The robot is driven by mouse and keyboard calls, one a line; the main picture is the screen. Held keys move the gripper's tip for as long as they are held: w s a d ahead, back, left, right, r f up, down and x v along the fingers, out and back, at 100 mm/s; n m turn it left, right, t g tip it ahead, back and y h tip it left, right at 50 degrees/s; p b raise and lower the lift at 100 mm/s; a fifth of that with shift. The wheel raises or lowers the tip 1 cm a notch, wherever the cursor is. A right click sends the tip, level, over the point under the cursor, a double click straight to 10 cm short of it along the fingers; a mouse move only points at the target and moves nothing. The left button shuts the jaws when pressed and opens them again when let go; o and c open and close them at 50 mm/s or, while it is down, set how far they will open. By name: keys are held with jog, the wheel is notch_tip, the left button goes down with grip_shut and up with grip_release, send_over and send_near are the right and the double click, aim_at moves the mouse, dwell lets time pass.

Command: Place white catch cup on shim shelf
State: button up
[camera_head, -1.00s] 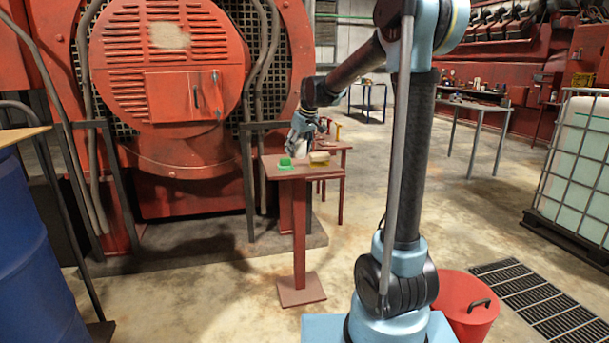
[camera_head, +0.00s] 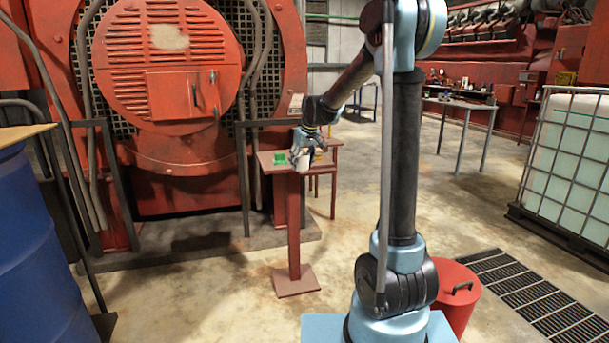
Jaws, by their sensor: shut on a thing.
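The small white catch cup (camera_head: 302,161) is in my gripper (camera_head: 302,157), at the front right part of a small red pedestal table (camera_head: 293,225). My gripper is shut on the cup. The cup overlaps the tabletop's front edge in the picture; I cannot tell whether it touches the top or is held in front of it. The fingers and part of the cup are small and partly hidden by the wrist. No surface is clearly marked as the shim shelf.
A green object (camera_head: 280,157) sits on the pedestal top, left of the cup. A second red table (camera_head: 325,167) stands just behind. The red engine (camera_head: 165,75) fills the back left. A blue drum (camera_head: 35,250) stands at left. Open floor lies right of the pedestal.

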jog(key=w+d+f+m+h, duration=0.25)
jog(key=d+f+m, duration=0.35)
jog(key=d+f, duration=1.45)
jog(key=s+f, duration=0.5)
jog(key=f, duration=0.3)
jog(key=shift+s+a+f+t, duration=0.3)
jog(key=shift+s+f, duration=0.05)
jog(key=shift+s, duration=0.05)
